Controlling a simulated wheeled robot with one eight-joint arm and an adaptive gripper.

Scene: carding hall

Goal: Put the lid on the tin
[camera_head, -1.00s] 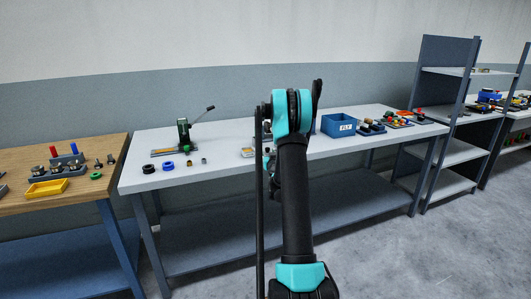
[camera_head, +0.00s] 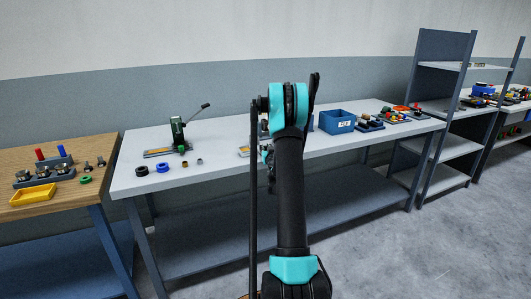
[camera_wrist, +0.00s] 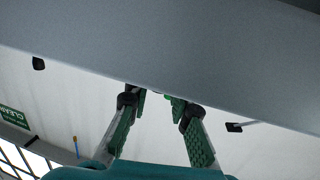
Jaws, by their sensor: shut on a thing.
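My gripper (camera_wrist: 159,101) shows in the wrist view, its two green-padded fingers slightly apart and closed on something. The held thing is too small or hidden to make out, so I cannot tell whether it is the lid. I cannot pick out the tin or the lid with certainty in either view.
The grey bench (camera_head: 215,177) carries a green press (camera_head: 179,135), a black ring (camera_head: 141,171), a blue ring (camera_head: 163,168) and a blue bin (camera_head: 337,121). A wooden table (camera_head: 60,206) with a yellow tray (camera_head: 33,194) stands left, a shelf rack (camera_head: 436,150) right. Floor is clear at right.

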